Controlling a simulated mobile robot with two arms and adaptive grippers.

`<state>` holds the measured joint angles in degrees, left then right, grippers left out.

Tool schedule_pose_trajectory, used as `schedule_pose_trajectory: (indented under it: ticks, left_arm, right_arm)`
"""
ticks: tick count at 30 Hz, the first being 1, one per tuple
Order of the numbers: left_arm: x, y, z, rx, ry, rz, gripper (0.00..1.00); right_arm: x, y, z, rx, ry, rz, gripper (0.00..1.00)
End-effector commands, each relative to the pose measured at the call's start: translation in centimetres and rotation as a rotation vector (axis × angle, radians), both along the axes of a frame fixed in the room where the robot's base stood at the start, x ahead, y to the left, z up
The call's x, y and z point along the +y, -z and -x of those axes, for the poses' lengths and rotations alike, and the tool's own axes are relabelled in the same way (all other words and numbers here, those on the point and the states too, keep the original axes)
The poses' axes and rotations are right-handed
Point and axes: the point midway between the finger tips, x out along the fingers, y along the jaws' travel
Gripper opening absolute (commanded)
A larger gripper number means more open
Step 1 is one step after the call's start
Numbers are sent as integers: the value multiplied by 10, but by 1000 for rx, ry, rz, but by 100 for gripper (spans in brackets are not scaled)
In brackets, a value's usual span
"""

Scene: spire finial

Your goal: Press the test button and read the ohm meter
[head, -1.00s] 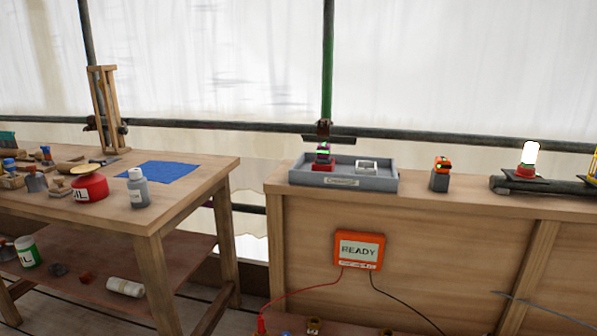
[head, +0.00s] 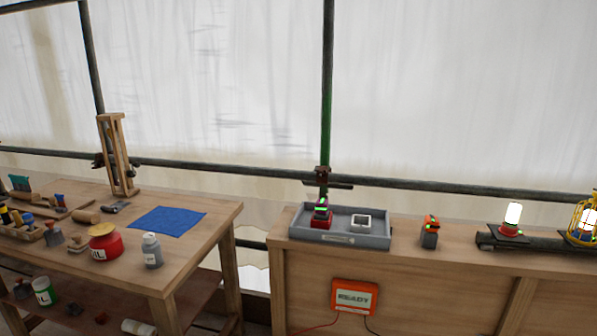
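The orange meter box (head: 354,298) is fixed to the front face of the wooden bench on the right. Its pale screen seems to read READY, a little blurred. A red lead (head: 318,328) and a dark lead (head: 370,325) run down from its underside and leave the bottom of the view. I cannot pick out a test button for certain. Neither of my grippers shows in the head view.
A grey tray (head: 342,240) with a red device (head: 321,217) and a white square piece (head: 360,221) stands on the right bench (head: 400,262). An orange-topped block (head: 430,233), a lit lamp (head: 512,220) and a yellow lantern (head: 583,222) stand farther right. The left table holds a red oil can (head: 104,243), grey bottle (head: 152,252) and blue cloth (head: 167,220).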

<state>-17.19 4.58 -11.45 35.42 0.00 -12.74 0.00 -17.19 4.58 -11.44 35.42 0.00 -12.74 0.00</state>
Motion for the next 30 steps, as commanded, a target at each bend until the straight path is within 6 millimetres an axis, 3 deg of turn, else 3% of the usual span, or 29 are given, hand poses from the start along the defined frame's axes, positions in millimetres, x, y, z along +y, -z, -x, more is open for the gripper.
schedule_pose_trajectory:
  ticks: [5, 9, 10, 30]
  left_arm:
    - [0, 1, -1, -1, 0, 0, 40]
    - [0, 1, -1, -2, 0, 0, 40]
    - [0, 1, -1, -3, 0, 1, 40]
    - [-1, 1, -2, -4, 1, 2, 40]
  right_arm:
    - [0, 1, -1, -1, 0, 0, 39]
    - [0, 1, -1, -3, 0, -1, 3]
    - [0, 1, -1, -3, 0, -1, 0]
    - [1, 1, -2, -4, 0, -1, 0]
